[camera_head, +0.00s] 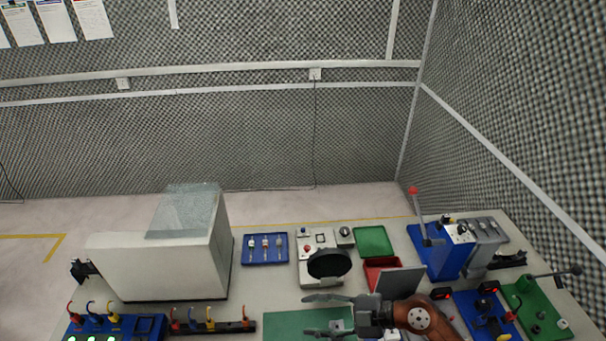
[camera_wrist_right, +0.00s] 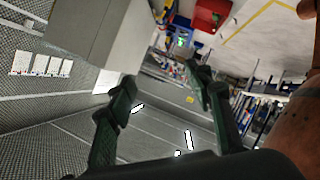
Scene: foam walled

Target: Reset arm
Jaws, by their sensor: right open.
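My right arm, orange and grey, comes in from the lower right in the head view. Its gripper (camera_head: 318,314) is open and empty above the front of the table, with its fingers pointing left over a green mat (camera_head: 284,322). In the right wrist view the two dark fingers (camera_wrist_right: 160,98) stand apart with nothing between them. My left gripper does not show in the head view.
The table (camera_head: 270,290) holds a large white machine (camera_head: 165,265), a blue tray (camera_head: 264,260) with small parts, a black round pad (camera_head: 329,263), a red bin (camera_head: 374,270) and a green tray (camera_head: 374,241). Blue and green fixtures (camera_head: 540,312) crowd the right side.

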